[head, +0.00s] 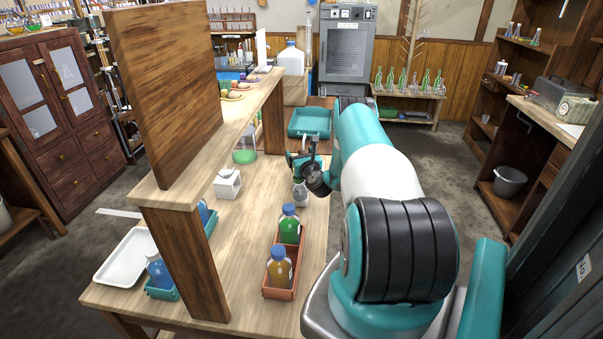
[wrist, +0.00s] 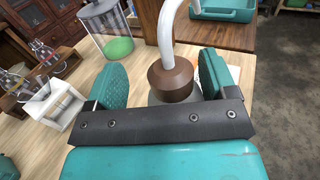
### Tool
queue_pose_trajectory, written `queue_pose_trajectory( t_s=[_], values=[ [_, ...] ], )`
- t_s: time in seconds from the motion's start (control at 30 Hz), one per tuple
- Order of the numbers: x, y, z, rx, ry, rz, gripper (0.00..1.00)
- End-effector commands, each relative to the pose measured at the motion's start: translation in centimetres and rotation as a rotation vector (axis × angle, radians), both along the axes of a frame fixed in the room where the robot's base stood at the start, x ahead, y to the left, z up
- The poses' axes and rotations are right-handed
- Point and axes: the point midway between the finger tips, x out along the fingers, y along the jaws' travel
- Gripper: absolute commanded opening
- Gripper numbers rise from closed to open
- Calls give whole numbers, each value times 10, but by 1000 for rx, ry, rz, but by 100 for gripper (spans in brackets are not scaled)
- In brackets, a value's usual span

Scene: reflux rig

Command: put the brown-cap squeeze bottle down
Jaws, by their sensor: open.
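The squeeze bottle has a brown cap (wrist: 171,78) with a bent white spout, in the middle of the wrist view. Its pale body (head: 300,193) shows in the head view, upright on the wooden bench (head: 262,205) near its right side. My gripper (wrist: 162,74) is open, with one teal finger on each side of the cap and gaps between fingers and cap. Most of the bottle's body is hidden by the gripper bar in the wrist view.
An orange-brown crate (head: 266,292) with green and orange bottles stands in front on the bench. A white holder (head: 228,184) and a vessel with green content (wrist: 119,45) are to the left. A teal tray (head: 310,122) lies beyond. A wooden shelf (head: 207,180) spans the bench's left side.

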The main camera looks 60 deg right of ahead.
Motion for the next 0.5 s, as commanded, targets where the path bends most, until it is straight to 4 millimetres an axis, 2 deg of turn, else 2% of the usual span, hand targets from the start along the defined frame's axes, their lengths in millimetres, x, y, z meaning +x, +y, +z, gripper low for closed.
queue_pose_trajectory(
  t_s=[0.1, 0.17, 0.27, 0.3, 0.5],
  values=[
    [-6, -7, 0, -1, -1, -12, 78],
    [-8, -9, 0, -1, -1, -14, 67],
    [-8, -10, 0, -1, -1, -15, 44],
    [-8, -10, 0, -1, -1, -15, 40],
    [-8, -9, 1, -1, -1, -14, 39]
  ],
)
